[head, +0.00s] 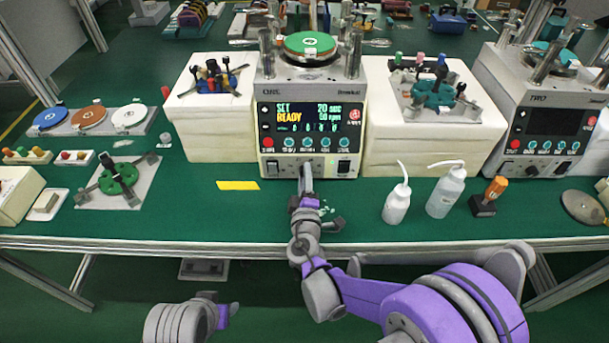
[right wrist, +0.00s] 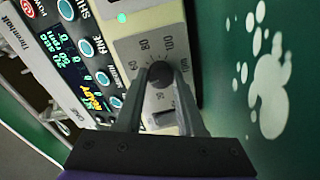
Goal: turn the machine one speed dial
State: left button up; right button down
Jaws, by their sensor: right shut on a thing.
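My right gripper (head: 306,172) reaches the lower front panel of this machine and hides the speed dial there in the head view. In the right wrist view, the dark round speed dial (right wrist: 160,72) sits between the two fingertips of my right gripper (right wrist: 160,80), which is shut on it. Scale numbers 60, 80 and 100 show on the pale panel around the dial. My left gripper is not in view.
A yellow strip (head: 238,185) lies left of my right gripper. Two white bottles (head: 397,205) (head: 444,193) and an orange-handled tool (head: 490,195) stand to the right. White blocks flank the machine. A second machine (head: 550,125) stands at the right.

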jog(key=shift+m, duration=0.4)
jog(key=c, duration=0.8)
grip_release()
jog(key=s, duration=1.1)
jog(key=shift+d+r, duration=0.15)
jog(key=shift+r, duration=0.05)
